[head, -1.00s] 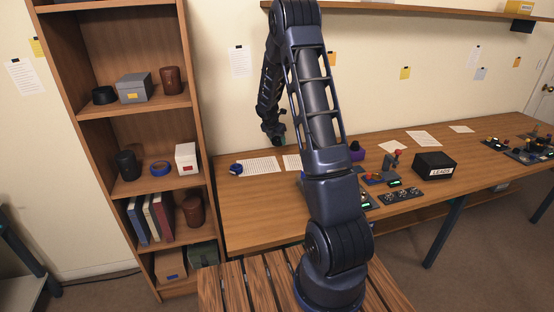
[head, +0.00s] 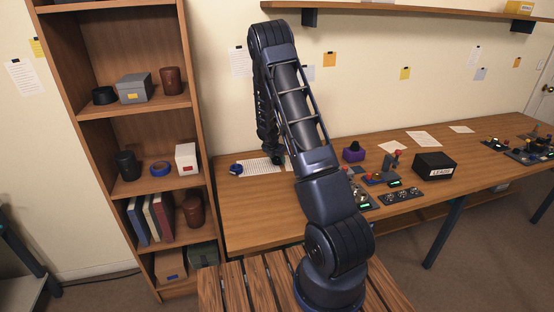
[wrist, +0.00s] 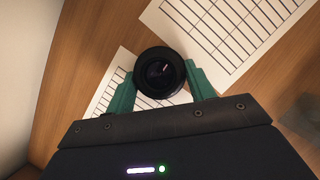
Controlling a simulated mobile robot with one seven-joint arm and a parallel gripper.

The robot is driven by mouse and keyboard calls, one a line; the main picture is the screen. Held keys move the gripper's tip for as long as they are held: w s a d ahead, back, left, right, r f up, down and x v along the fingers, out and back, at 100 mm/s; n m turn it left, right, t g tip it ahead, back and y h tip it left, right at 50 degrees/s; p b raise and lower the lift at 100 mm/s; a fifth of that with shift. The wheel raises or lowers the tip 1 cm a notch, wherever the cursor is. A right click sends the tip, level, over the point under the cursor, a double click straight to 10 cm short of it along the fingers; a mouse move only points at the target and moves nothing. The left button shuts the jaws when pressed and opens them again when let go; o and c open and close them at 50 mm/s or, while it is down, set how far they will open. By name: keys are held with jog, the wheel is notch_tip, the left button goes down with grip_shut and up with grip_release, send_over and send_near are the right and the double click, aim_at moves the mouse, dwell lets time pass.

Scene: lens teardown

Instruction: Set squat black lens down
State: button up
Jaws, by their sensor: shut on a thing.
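The squat black lens (wrist: 160,73) shows in the wrist view as a round dark barrel with its glass facing the camera. The green fingers of my gripper (wrist: 160,80) are shut on it from both sides. Below it lie the wooden bench and printed sheets; whether the lens touches them I cannot tell. In the head view my arm's end (head: 277,159) is low over the bench's left part, beside a white sheet (head: 257,167). My arm covers most of the gripper there, and I cannot make out the lens.
A blue ring-shaped item (head: 236,169) lies at the bench's left end. Right of my arm are a purple item (head: 353,152), control boxes (head: 400,196) and a black LEADS box (head: 434,166). A bookcase (head: 205,150) stands at left. Bare bench (head: 245,210) shows in front.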

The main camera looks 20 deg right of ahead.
jog(key=o, duration=1)
jog(key=shift+f, duration=0.1)
jog(key=v, duration=1.2)
jog(key=s+r+m+y, duration=0.1)
jog(key=s+r+m, duration=1.2)
jog(key=s+r, duration=0.75)
jog(key=s+a+r+m+y, duration=0.1)
jog(key=s+m, duration=0.3)
jog(key=s, duration=0.4)
jog(key=s+r+m+t, duration=0.1)
jog(key=s+r+m, duration=0.3)
jog(key=s, duration=0.4)
jog(key=s+a+r+m+y, duration=0.1)
jog(key=s+r+m, duration=0.1)
jog(key=s+m, duration=0.3)
jog(key=shift+s+a+r+m+y, duration=0.15)
jog(key=shift+s+a, duration=0.05)
jog(key=shift+s, duration=0.6)
jog(key=shift+s+a+r+m+y, duration=0.1)
jog(key=shift+s+a+m+y, duration=0.05)
jog(key=shift+s, duration=0.65)
